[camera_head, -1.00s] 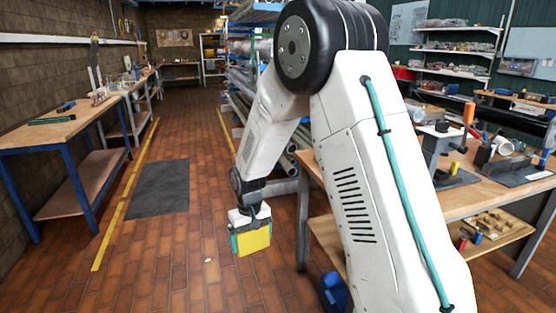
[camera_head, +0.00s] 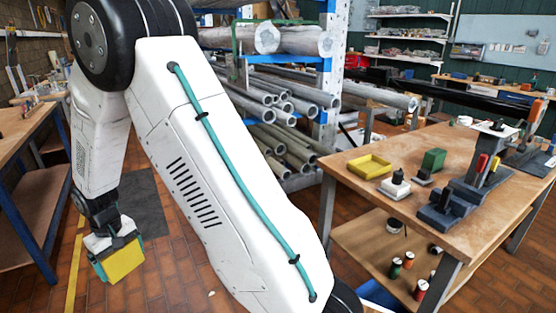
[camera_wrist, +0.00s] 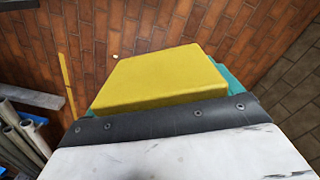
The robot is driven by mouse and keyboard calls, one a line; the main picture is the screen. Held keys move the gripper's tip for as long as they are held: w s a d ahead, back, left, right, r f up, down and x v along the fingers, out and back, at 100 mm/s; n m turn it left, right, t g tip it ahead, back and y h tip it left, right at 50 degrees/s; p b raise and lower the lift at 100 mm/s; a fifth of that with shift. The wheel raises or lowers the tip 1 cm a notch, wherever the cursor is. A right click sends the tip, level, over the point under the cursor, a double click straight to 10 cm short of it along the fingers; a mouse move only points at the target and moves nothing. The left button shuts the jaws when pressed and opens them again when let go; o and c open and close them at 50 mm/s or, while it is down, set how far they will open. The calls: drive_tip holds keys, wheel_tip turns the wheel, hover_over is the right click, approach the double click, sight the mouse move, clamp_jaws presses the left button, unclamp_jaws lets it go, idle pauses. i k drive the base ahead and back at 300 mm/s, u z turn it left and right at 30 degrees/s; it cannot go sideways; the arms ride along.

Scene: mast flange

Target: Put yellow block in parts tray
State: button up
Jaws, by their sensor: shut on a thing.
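The yellow block (camera_head: 124,264) is held in my gripper (camera_head: 117,252), which is shut on it between teal finger pads. It hangs over the brick floor at the lower left of the head view, clear of any surface. In the wrist view the yellow block (camera_wrist: 160,80) fills the middle, with a teal pad showing behind it. A shallow yellow tray (camera_head: 369,167), which looks like the parts tray, lies on the wooden workbench at the right. Its inside looks empty. My gripper is well to the left of it and apart from it.
On the workbench (camera_head: 345,157) a green block (camera_head: 433,160), a dark knob on a white base (camera_head: 396,185) and a dark stepped fixture (camera_head: 452,200) stand near the tray. A pipe rack (camera_head: 280,105) is behind. Another bench (camera_head: 22,135) stands at left.

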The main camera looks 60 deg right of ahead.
sight(370, 169)
drive_tip(key=z, duration=0.45)
drive_tip(key=i, duration=1.15)
drive_tip(key=z, duration=1.4)
drive_tip(key=i, duration=0.6)
drive_tip(key=z, duration=0.5)
